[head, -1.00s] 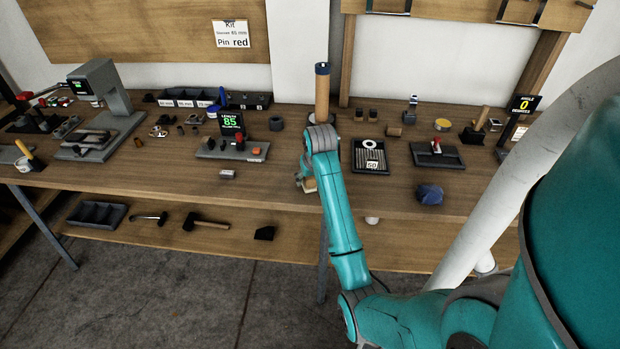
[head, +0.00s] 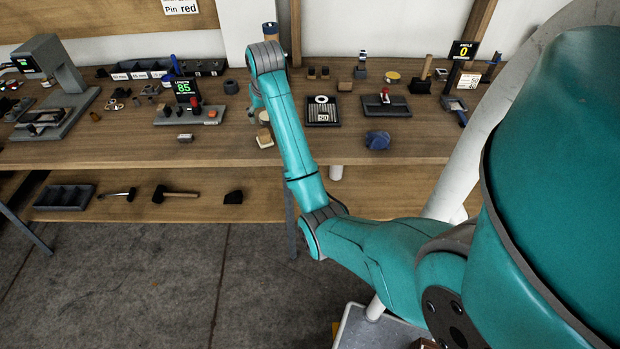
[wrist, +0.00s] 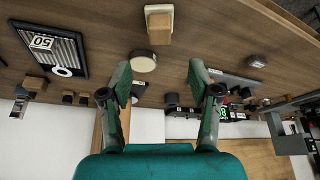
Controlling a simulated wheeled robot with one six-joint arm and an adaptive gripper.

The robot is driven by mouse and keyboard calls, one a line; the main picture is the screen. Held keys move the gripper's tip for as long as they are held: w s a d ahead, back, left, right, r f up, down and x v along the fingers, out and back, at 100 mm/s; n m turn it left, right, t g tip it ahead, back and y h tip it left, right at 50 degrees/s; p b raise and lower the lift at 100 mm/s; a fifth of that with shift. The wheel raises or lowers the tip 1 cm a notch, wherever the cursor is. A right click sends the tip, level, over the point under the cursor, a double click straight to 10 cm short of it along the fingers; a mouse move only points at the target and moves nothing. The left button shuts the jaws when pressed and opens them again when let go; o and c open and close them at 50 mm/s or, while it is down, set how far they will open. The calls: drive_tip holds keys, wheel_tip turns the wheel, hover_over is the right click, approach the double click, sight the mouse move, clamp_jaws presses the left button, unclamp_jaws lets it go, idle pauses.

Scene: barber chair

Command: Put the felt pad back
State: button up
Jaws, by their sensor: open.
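My gripper (wrist: 160,84) is open and empty in the wrist view, its two fingers spread above the bench. A short, round, cream-topped piece (wrist: 143,60) stands just ahead of the left fingertip, apart from it; this may be the felt pad, but I cannot be sure. Beyond it is a wooden block on a pale base (wrist: 158,24). In the head view the round piece (head: 265,117) and the block (head: 264,138) sit near the bench's front edge, beside my arm.
A dark tray marked 50 (head: 323,111) with a white ring lies right of my arm. A blue lump (head: 378,140) is near the front edge. A grey gauge stand with an 85 display (head: 188,115) is left. A tall wooden post (head: 295,35) rises behind.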

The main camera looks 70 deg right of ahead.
drive_tip(key=a+f+n+t, duration=0.2)
drive_tip(key=a+f, duration=1.2)
drive_tip(key=f, duration=0.2)
drive_tip(key=s+a+f+n+t, duration=0.1)
drive_tip(key=s+a+f+t, duration=0.1)
drive_tip(key=s+a+f, duration=0.45)
drive_tip(key=s+a+f+n+t, duration=0.1)
drive_tip(key=s+a, duration=0.2)
drive_tip(key=a, duration=0.6)
drive_tip(key=s+a+r+n+t+y, duration=0.1)
drive_tip(key=s+a+r+t, duration=0.15)
drive_tip(key=s+a, duration=0.35)
drive_tip(key=s+a+r+n+t, duration=0.1)
drive_tip(key=s+a+r, duration=0.2)
drive_tip(key=s, duration=0.5)
drive_tip(key=s+a+r+n+t+y, duration=0.1)
drive_tip(key=s+a+r+n+t, duration=0.15)
drive_tip(key=s+a, duration=0.35)
drive_tip(key=s+a+r+y, duration=0.1)
drive_tip(key=s+r, duration=0.6)
drive_tip(key=r, duration=0.1)
drive_tip(key=shift+s+r, duration=0.2)
drive_tip(key=shift+r, duration=0.1)
